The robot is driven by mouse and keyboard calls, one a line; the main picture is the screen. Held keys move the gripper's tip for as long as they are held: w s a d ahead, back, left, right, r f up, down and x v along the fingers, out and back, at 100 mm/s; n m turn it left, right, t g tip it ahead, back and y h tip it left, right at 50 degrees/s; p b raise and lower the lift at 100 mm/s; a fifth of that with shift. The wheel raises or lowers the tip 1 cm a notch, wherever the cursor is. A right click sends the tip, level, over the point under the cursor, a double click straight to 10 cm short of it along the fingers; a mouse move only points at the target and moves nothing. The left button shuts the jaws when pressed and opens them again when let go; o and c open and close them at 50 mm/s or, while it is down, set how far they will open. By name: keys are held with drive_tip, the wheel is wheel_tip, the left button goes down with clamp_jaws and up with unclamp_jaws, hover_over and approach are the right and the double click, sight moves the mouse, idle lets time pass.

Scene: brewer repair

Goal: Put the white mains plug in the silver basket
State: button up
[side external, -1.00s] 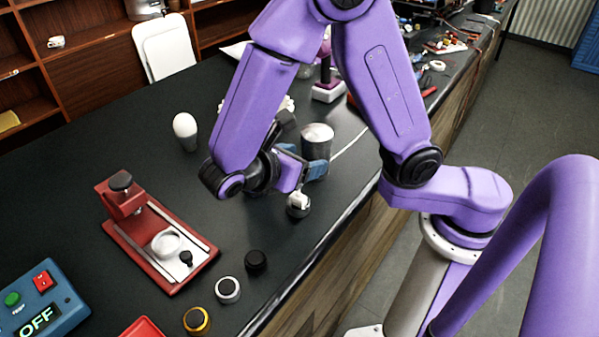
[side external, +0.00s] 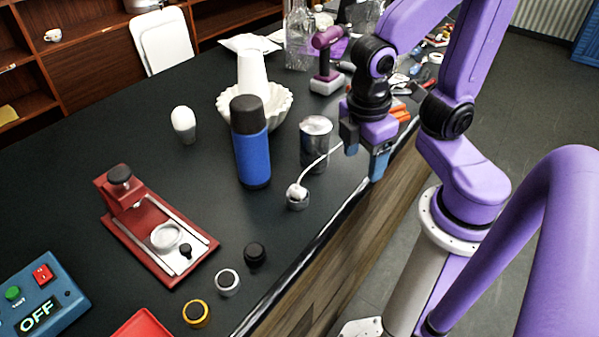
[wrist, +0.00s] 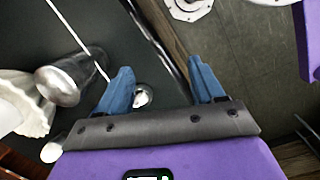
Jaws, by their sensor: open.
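The white mains plug (side external: 297,191) sits on top of a small round silver holder (side external: 298,203), which looks like the silver basket. Its white cord (side external: 318,166) rises to the right and passes behind my gripper. My gripper (side external: 365,155) is open and empty, above the counter's front edge, right of the plug and apart from it. In the wrist view the blue fingers (wrist: 162,85) are spread wide. A round silver thing (wrist: 143,96) shows between them, partly hidden by the left finger. I cannot tell how deep the plug sits.
A metal cylinder (side external: 316,150) and a blue bottle (side external: 252,158) stand near the plug, with a white fluted bowl (side external: 282,105) behind. Black (side external: 254,254), silver-rimmed (side external: 228,282) and gold-rimmed (side external: 197,314) round pieces lie in front. A red stand (side external: 150,240) is left. The counter between is clear.

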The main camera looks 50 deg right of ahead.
drive_tip(key=s+y, duration=0.1)
drive_tip(key=s+r+y, duration=0.1)
drive_tip(key=s, duration=0.1)
drive_tip(key=shift+s+d+m, duration=0.1)
drive_tip(key=shift+s+m, duration=0.05)
drive_tip(key=shift+m, duration=0.15)
